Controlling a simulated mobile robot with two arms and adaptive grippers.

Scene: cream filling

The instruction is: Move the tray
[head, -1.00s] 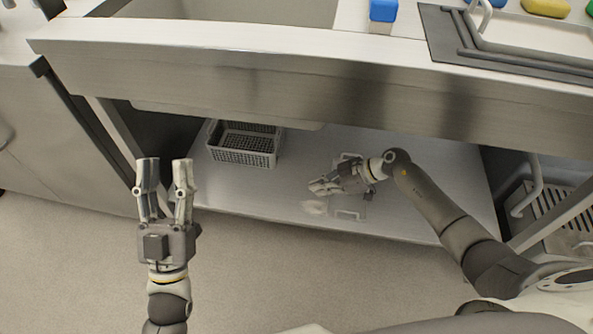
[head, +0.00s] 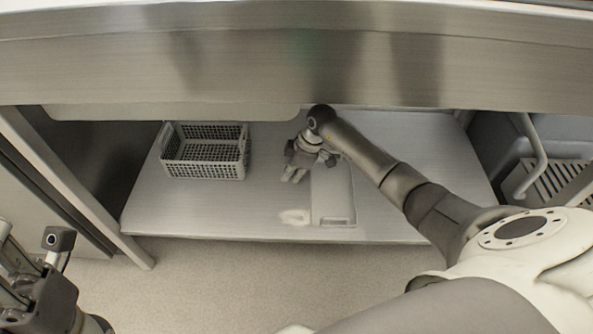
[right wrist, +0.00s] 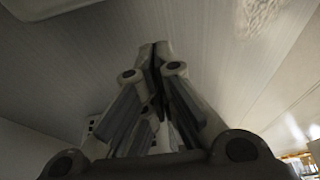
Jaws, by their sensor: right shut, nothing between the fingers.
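A pale grey flat tray (head: 334,190) lies on the metal lower shelf under the counter. It is long and narrow, with a handle-like outline at its near end. Its far end is partly hidden behind my right arm. My right gripper (head: 293,175) is just left of the tray over the shelf, pointing down, shut and empty. In the right wrist view its fingers (right wrist: 158,55) are together. My left gripper (head: 22,265) is at the lower left, partly cut off by the frame; its finger opening is not clear.
A grey perforated basket (head: 204,174) stands on the lower shelf (head: 230,215) to the left. The counter's steel front (head: 250,65) overhangs the shelf. A slatted rack (head: 565,187) is at the far right. The shelf between basket and tray is mostly clear.

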